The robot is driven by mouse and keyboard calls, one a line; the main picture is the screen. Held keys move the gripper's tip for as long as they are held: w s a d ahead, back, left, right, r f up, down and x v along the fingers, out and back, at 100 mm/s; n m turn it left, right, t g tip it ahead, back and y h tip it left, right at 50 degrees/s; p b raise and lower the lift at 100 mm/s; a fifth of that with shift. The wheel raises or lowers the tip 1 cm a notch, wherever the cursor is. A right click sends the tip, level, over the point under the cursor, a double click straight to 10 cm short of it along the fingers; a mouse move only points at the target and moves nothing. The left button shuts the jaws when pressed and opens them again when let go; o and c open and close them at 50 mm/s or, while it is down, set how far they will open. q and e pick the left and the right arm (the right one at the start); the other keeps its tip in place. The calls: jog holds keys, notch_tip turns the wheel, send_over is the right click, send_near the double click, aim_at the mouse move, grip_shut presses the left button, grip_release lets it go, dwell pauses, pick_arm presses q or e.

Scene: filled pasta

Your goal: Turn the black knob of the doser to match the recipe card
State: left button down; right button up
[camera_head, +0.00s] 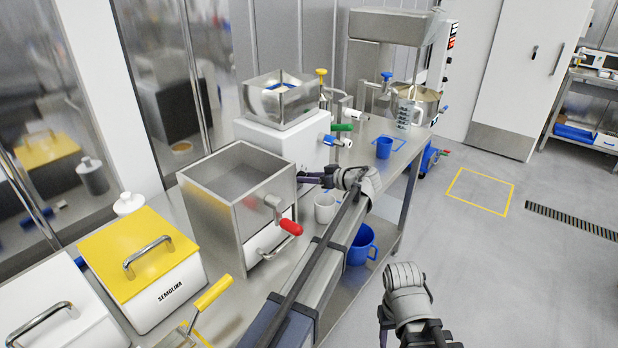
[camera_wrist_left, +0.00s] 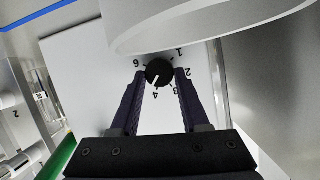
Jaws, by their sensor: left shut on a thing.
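The black knob (camera_wrist_left: 159,72) is on a white panel in the left wrist view. Its white pointer line aims down and slightly left, at the 4. The printed 6, 1, 2, 3 and 4 are readable around it; the 5 cannot be seen. My left gripper (camera_wrist_left: 160,80) has a finger on each side of the knob and is shut on it. In the head view the left gripper (camera_head: 306,179) is at the right side of a steel hopper (camera_head: 190,205) with a red-handled lever; the knob is hidden there. My right gripper (camera_head: 405,325) is low, partly cut off. No recipe card is recognisable.
A white mug (camera_head: 325,208) stands just below the left gripper. A white machine (camera_head: 270,138) with green and blue handles is behind it. A yellow-lidded semolina bin (camera_head: 140,262) is left. A blue cup (camera_head: 384,147) is farther along the bench. The floor at right is open.

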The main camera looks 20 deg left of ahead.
dwell(0.4)
pick_arm(q)
jog(key=shift+c, duration=2)
grip_release()
jog(key=shift+d+r, duration=0.1)
jog(key=p+v, duration=0.2)
jog(key=v, duration=0.5)
jog(key=shift+s+d+p, duration=0.15)
jog(key=shift+d+p, duration=0.1)
jog(key=shift+p, duration=0.15)
